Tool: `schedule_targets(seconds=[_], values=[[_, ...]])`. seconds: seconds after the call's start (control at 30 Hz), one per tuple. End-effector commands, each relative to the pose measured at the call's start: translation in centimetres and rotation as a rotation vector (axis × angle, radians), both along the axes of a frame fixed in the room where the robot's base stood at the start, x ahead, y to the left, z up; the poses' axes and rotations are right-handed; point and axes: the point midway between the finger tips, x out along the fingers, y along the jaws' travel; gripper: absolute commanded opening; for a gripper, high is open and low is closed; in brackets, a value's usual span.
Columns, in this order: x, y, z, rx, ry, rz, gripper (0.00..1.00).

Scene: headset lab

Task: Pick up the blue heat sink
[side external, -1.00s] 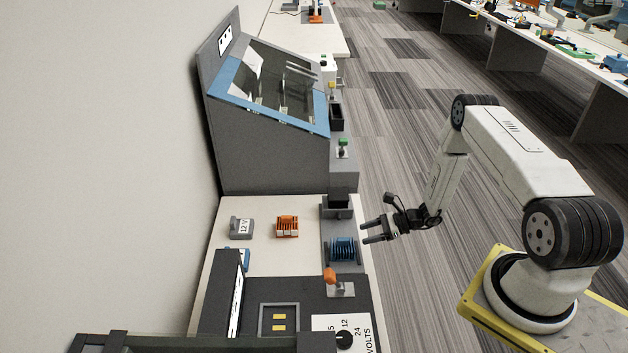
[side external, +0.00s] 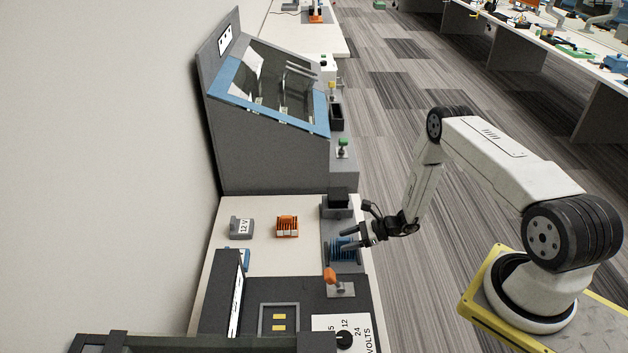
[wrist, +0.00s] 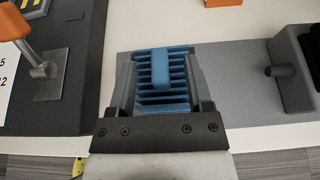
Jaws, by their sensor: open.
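The blue heat sink (side external: 342,255) sits on a grey plate (side external: 351,268) at the right side of the bench, partly hidden by my gripper (side external: 347,238) in the side external view. In the wrist view the finned heat sink (wrist: 163,82) shows between the two grey fingers of my gripper (wrist: 163,80), one finger on each side. My gripper is open. The fingers look not closed on the heat sink; how far down they reach beside it I cannot tell.
An orange-handled lever (side external: 330,277) stands in front of the heat sink and a black block (side external: 338,195) behind it. An orange finned part (side external: 287,226) and a grey 12 V block (side external: 241,228) lie to the left. A tall grey cabinet (side external: 265,155) stands behind.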

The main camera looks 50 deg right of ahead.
Motion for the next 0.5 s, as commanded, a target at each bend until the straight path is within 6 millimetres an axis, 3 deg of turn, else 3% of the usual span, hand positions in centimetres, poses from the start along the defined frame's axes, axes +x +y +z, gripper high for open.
schedule_targets(seconds=[0.5], values=[[1.01,0.95,-0.58,0.000,0.001,-0.001,0.65]])
